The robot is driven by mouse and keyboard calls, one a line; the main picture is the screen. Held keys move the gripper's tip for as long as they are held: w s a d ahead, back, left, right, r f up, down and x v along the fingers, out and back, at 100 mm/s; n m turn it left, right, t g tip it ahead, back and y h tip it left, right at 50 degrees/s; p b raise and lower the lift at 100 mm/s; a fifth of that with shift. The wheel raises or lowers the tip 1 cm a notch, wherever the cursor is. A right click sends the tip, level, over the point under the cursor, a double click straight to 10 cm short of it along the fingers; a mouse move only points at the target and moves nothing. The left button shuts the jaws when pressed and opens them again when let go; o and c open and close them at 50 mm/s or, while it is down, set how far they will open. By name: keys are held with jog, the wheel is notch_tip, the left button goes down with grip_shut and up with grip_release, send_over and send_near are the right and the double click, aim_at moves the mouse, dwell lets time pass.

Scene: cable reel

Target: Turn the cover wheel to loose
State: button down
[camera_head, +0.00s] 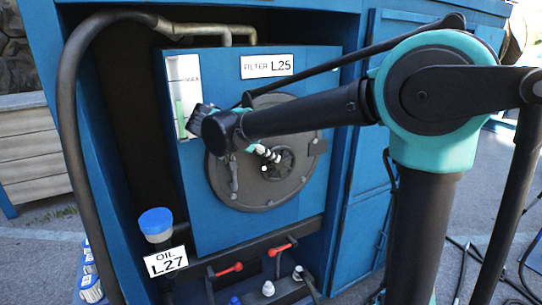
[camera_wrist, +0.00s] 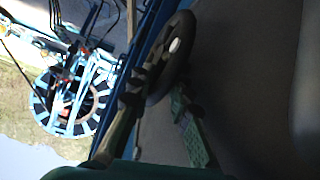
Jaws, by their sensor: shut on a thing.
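The dark cover wheel (camera_head: 287,165) sits at the middle of the round dark cover (camera_head: 250,190) on the blue filter box. My gripper (camera_head: 268,155) reaches in from the upper left and is shut on the wheel's left rim. In the wrist view the wheel (camera_wrist: 183,68) is seen nearly edge-on with a light hub. My gripper's fingers (camera_wrist: 156,98) lie on either side of its rim there. The arm hides the upper part of the cover in the head view.
A bottle with a blue cap (camera_head: 156,222) stands lower left. Red-handled valves (camera_head: 279,250) are below. A thick hose (camera_head: 67,100) runs down the left. A reel (camera_wrist: 72,100) shows in the wrist view.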

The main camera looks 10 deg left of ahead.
jog(key=shift+s+f, duration=0.1)
dwell(0.3)
jog(key=c, duration=1.6)
grip_release()
jog(key=v, duration=1.2)
